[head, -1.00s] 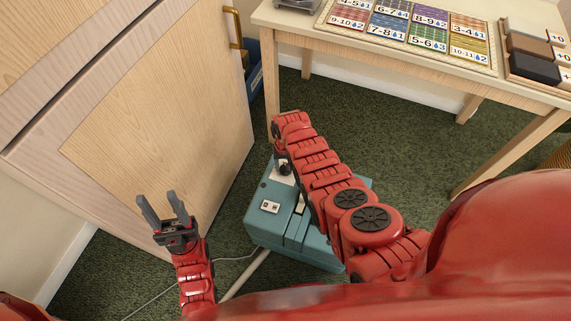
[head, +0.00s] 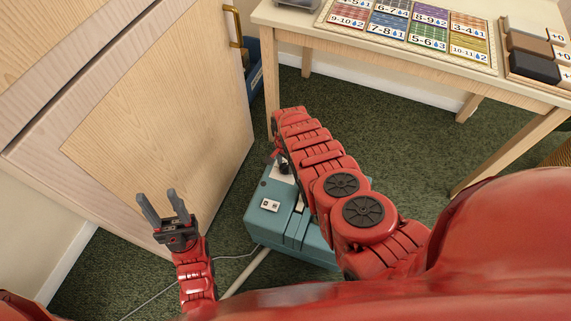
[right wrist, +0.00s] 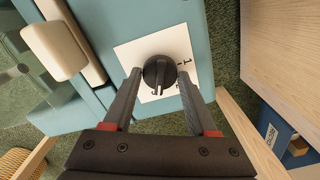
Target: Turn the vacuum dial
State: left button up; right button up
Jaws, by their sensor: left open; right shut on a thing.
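The vacuum (head: 290,232) is a blue-green box on the floor. Its dial is a round black knob (right wrist: 158,75) on a white plate (right wrist: 190,50) with small markings, seen in the right wrist view. My right gripper (right wrist: 158,82) has its two fingers on either side of the dial, shut on it. In the head view my right arm hides much of the vacuum's right side, and the dial is only partly visible. My left gripper (head: 165,212) is open and empty in front of the cabinet door, left of the vacuum.
A wooden cabinet (head: 150,120) with a brass handle stands at left. A light wooden table (head: 400,80) with number cards stands behind the vacuum. A blue bin (head: 254,72) sits between them. A pale hose (head: 245,275) and thin cord lie on the green carpet.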

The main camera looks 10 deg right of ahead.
aim_at(286, 166)
jog(key=shift+m, duration=0.5)
dwell(0.3)
jog(key=o, duration=1.4)
jog(key=shift+c, duration=0.2)
jog(key=shift+r, duration=0.25)
notch_tip(286, 166, up, 17)
jog(key=p, duration=0.4)
jog(key=shift+p, duration=0.3)
